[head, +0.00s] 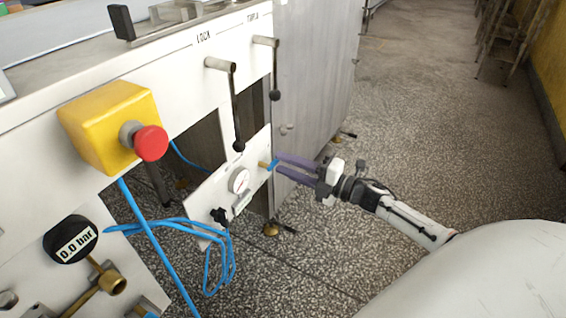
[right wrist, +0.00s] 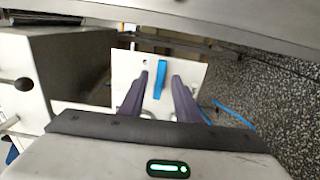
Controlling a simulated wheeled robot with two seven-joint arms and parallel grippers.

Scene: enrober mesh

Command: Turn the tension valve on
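The valve with a blue lever (head: 272,165) and a brass stem sits at the right end of a small white panel (head: 205,199). In the right wrist view the blue lever (right wrist: 160,80) stands lengthwise between the two purple fingers. My right gripper (head: 277,164) is at the lever with its fingers apart, one on each side. In the right wrist view my right gripper (right wrist: 160,82) shows a gap on both sides of the lever. The finger tips partly hide the valve in the head view. My left gripper is not in view.
To the left are a yellow box with a red button (head: 150,143) and a 0.0 bar gauge (head: 71,239). Blue hoses (head: 170,224) hang below. Two levers (head: 237,115) hang above.

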